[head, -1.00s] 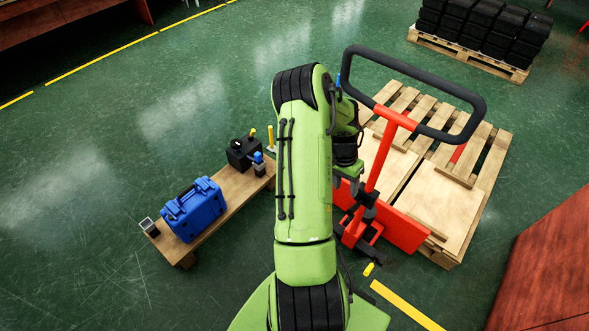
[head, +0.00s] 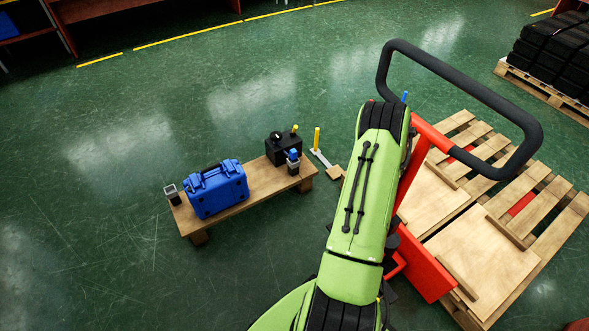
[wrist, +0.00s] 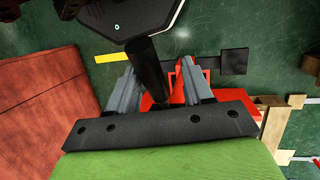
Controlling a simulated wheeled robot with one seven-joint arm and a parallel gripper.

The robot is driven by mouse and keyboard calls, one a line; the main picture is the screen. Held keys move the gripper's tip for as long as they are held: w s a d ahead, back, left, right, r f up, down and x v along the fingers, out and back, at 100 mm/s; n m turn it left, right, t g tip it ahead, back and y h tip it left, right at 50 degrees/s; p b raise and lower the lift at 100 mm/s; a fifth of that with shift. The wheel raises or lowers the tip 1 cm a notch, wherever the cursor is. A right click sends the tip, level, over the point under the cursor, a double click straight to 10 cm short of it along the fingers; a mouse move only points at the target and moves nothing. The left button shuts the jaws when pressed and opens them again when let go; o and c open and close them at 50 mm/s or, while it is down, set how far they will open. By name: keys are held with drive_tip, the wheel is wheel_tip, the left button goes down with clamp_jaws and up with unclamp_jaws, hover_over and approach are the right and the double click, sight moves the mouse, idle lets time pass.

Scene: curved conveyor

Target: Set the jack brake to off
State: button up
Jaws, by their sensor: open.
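The red pallet jack (head: 430,272) stands at the right in the head view, with a black loop handle (head: 460,88) on a red post. My green arm covers much of its post and lower base. In the wrist view, my gripper (wrist: 160,66) has two grey fingers spread apart. A black cylinder (wrist: 148,60) shows between them, and red jack parts (wrist: 176,84) lie beyond; I cannot tell if the fingers touch anything. A dark bar ends in a black block (wrist: 234,62) at the right. I cannot make out the brake or its setting.
The jack is at a wooden pallet (head: 545,215). A low bench (head: 250,184) holds a blue case (head: 215,188), a black box (head: 284,149) and small items. A yellow upright lever (head: 317,138) stands behind it. Green floor left is clear.

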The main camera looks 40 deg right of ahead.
wheel_tip(320, 180, down, 7)
drive_tip(key=g+h+b, duration=0.1)
drive_tip(key=h+b, duration=0.2)
drive_tip(key=h, duration=0.4)
drive_tip(key=w+a+r+n+t+p, duration=0.1)
drive_tip(key=w+a+r+n+p, duration=0.2)
drive_tip(key=r, duration=1)
drive_tip(key=w+a+r+n+t+y+p, duration=0.1)
drive_tip(key=w+a+r+n+t+p, duration=0.1)
drive_tip(key=a+r, duration=0.8)
drive_tip(key=w+a+r+n+t+p, duration=0.2)
drive_tip(key=w+a+r+p, duration=0.4)
drive_tip(key=r, duration=1)
drive_tip(key=shift+w+a+r+n+y, duration=0.25)
drive_tip(key=shift+a+r+n+y, duration=0.25)
drive_tip(key=shift+n, duration=0.4)
drive_tip(key=shift+f, duration=0.15)
